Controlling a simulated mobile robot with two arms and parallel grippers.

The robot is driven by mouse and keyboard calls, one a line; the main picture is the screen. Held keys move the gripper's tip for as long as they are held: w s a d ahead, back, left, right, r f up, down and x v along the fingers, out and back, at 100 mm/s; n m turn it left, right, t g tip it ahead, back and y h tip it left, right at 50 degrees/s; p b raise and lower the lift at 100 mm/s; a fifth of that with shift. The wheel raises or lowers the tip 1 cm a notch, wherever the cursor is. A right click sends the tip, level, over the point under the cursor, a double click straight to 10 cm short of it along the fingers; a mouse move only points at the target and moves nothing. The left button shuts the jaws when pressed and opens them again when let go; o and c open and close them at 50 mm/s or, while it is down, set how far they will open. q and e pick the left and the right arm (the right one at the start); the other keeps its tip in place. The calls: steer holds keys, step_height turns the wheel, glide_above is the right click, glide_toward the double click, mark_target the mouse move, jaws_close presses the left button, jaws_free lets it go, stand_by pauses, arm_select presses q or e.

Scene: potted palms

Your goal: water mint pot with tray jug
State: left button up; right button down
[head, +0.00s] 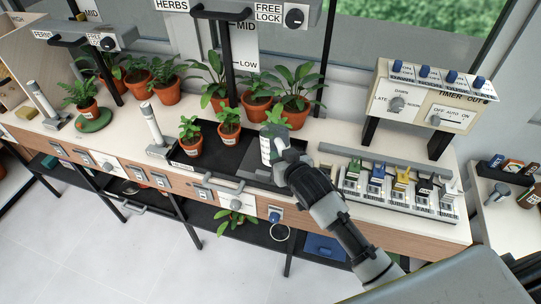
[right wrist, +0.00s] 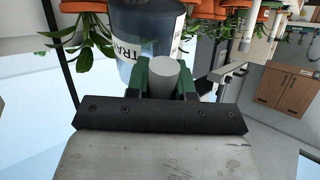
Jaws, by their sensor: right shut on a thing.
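My right gripper (head: 284,157) reaches in from the lower right over the black tray (head: 214,166). It is shut on the grey handle (right wrist: 165,75) of a jug. The jug (right wrist: 147,32) looks dark blue-grey in the right wrist view, with a white label partly reading "TRA". In the head view the jug (head: 266,150) is pale and seems upright at the tray's right part; I cannot tell whether it touches the tray. Small leafy plants in orange pots, a left one (head: 191,148) and a middle one (head: 229,131), stand on the tray. Which is mint is unreadable. My left gripper is not in view.
Larger potted plants (head: 256,105) stand behind the tray. A "HERBS" panel (head: 205,7) with a post rises behind it. A timer box (head: 425,105) and a row of coloured switches (head: 400,185) are to the right. A white cylinder (head: 152,124) stands left of the tray.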

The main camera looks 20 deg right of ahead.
arm_select(q)
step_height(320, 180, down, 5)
steer(key=b, duration=0.3)
arm_select(e)
steer(key=shift+r+t+p, duration=0.8)
steer(key=shift+r+p, duration=0.45)
steer(key=shift+p, duration=1.15)
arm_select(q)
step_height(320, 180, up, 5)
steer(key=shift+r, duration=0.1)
arm_select(e)
steer(key=shift+s+f, duration=0.1)
steer(key=shift+f, duration=0.05)
